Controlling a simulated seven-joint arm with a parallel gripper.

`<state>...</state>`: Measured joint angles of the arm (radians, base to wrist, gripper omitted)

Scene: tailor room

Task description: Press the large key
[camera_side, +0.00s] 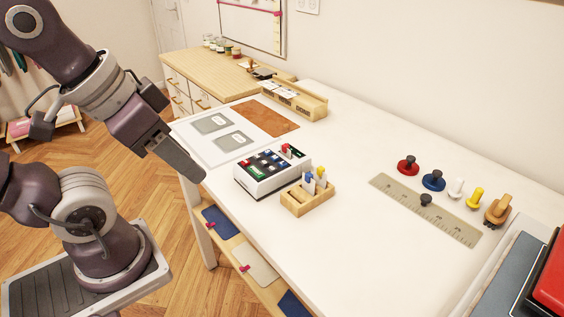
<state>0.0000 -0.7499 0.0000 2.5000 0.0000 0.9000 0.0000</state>
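A white box (262,189) with a dark top panel stands on the white table. Small keys or switches in blue, white, red and green sit on its top. They are too small for me to tell which one is the large key. My gripper (201,178) hangs above the table's left edge, to the left of the box and apart from it. Its fingers show side-on as one grey block, so I cannot tell whether they are open or shut. No held object shows.
A wooden holder (293,206) with blue and yellow pieces stands right in front of the box. Grey and brown sheets lie behind it. A ruler (446,224), knobbed pieces and a red-topped object (553,277) are at right. The table's middle is clear.

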